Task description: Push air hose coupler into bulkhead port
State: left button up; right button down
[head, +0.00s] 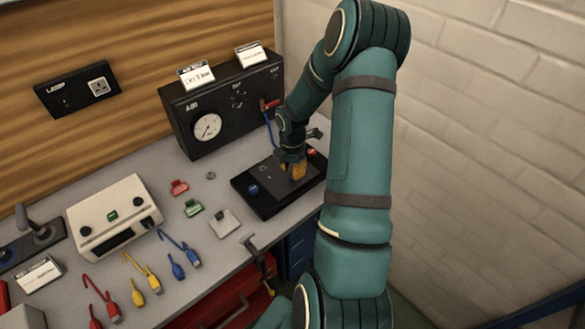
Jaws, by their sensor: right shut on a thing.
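The black AIR box (222,104) stands at the back of the bench with a round gauge (208,126) on its face. A small red coupler (270,104) sits at the right of that face, with a blue hose (269,128) hanging from it. I cannot tell how deep it sits in a port. My right gripper (293,166) points down over a black base plate (258,206), in front of the box. It is shut on a small yellow-orange piece (298,172), partly hidden by the fingers. My left gripper is not in view.
A beige instrument (113,215), red (179,187) and green (193,208) pieces and a light square plate (223,223) lie left of the base plate. Several coloured leads lie in front. My right arm passes close to the brick wall (480,120).

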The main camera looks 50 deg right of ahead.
jog(key=shift+f, duration=0.25)
jog(key=c, duration=0.9)
grip_release()
jog(key=shift+o, duration=0.2)
jog(key=shift+r, duration=0.1)
notch_tip(320, 180, up, 12)
jog(key=shift+f, duration=0.1)
